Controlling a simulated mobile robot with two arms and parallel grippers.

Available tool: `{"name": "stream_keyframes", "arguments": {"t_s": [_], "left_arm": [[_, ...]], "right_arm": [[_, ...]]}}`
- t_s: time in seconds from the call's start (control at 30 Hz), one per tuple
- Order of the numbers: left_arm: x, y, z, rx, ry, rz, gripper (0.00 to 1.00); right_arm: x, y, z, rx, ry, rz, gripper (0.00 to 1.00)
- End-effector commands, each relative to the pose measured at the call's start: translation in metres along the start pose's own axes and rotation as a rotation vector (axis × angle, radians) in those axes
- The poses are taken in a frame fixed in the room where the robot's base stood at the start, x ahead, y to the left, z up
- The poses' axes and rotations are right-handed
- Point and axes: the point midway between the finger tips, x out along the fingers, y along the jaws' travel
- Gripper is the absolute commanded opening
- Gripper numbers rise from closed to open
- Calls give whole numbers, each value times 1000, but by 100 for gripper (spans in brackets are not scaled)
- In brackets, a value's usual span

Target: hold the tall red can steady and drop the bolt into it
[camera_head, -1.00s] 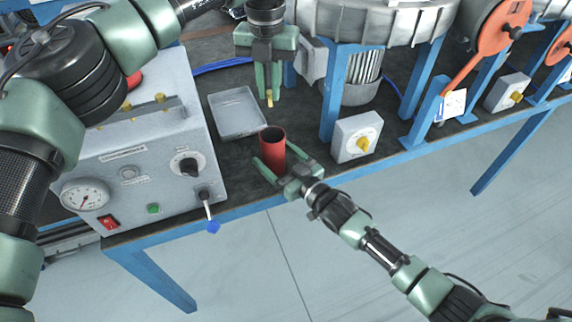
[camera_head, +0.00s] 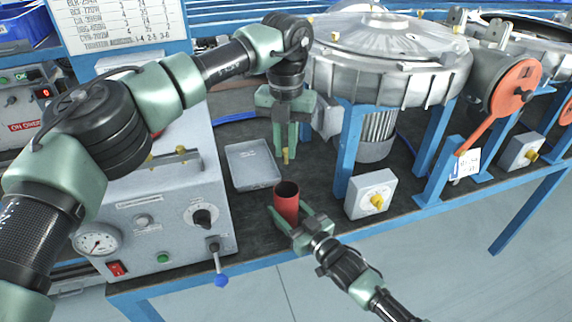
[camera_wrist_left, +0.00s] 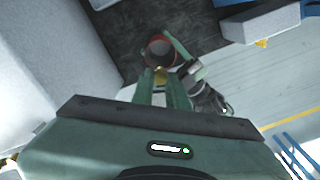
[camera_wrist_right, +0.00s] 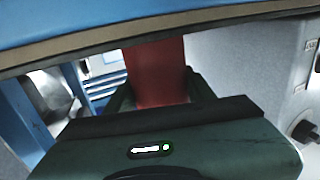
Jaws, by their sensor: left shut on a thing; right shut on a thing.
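The tall red can (camera_head: 287,203) stands upright with its open top up near the front edge of the bench. My right gripper (camera_head: 290,222) is shut around the can; the can also fills the space between its fingers in the right wrist view (camera_wrist_right: 158,75). My left gripper (camera_head: 286,150) points down above the bench and is shut on the brass bolt (camera_head: 286,157). The bolt hangs above and behind the can. In the left wrist view the bolt (camera_wrist_left: 160,74) shows at the fingertips, with the can (camera_wrist_left: 159,50) just beyond.
A grey tray (camera_head: 253,183) lies left of the can. A grey control box (camera_head: 165,215) with gauge and blue-tipped lever stands further left. A switch box with yellow knob (camera_head: 372,193) and a blue stand leg (camera_head: 343,150) are at the right.

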Motion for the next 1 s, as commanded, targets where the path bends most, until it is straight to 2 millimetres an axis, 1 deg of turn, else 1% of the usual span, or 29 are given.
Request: {"name": "stream_keyframes", "arguments": {"t_s": [0.27, 0.7, 0.83, 1.0], "left_arm": [[18, 0, 0, 1, 1, -1, 0], [53, 0, 0, -1, 2, 0, 0], [58, 0, 1, -1, 0, 0, 0], [61, 0, 1, -1, 0, 0, 0]], "right_arm": [[0, 0, 1, 0, -1, 0, 12], [0, 0, 1, 0, -2, 1, 12], [0, 0, 1, 0, -2, 1, 12], [0, 0, 1, 0, -2, 1, 12]]}}
